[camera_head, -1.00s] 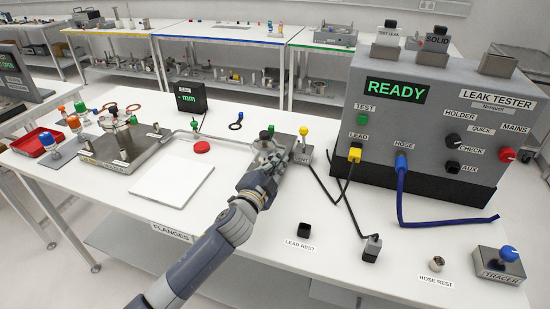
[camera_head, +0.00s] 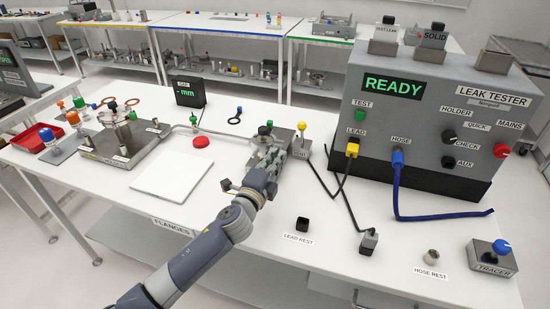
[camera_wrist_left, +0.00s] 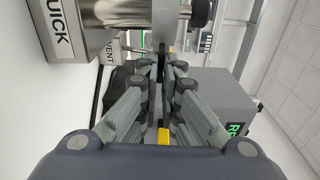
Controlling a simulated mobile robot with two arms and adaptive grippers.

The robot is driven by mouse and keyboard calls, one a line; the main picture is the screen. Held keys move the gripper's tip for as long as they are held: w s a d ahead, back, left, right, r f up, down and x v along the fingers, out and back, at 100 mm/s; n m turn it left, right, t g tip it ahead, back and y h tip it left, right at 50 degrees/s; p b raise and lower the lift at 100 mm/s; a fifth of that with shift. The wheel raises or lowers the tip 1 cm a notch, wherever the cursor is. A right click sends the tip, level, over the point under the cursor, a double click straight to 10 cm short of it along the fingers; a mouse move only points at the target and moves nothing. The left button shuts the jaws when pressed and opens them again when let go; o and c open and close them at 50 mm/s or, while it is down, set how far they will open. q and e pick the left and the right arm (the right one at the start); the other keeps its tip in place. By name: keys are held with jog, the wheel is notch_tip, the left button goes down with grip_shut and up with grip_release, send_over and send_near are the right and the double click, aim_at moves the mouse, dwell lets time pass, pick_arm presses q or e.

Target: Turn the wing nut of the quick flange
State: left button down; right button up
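The quick flange (camera_head: 285,134) is a grey metal block with fittings on the bench, right of the middle flange plate. Its label QUICK shows on the metal block (camera_wrist_left: 60,32) at upper left in the left wrist view. My left gripper (camera_head: 266,150) is at the front of this flange, its fingers covering part of it. In the left wrist view the fingers (camera_wrist_left: 160,62) point at the fittings and stand close together, with a narrow gap along their length. The wing nut is not clearly seen; whether the fingertips grip it cannot be told. My right gripper is out of view.
A yellow-topped vent valve (camera_head: 302,130) stands close to the flange's right. The leak tester (camera_head: 430,120) stands further right with black and blue cables. The front right bench has some clear room.

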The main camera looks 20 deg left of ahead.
pick_arm(q)
jog(key=shift+f, duration=0.1)
dwell(0.3)
jog(key=c, duration=2.1)
grip_release()
jog(key=s, duration=0.8)
jog(key=s+a, duration=0.1)
jog(key=s, duration=0.3)
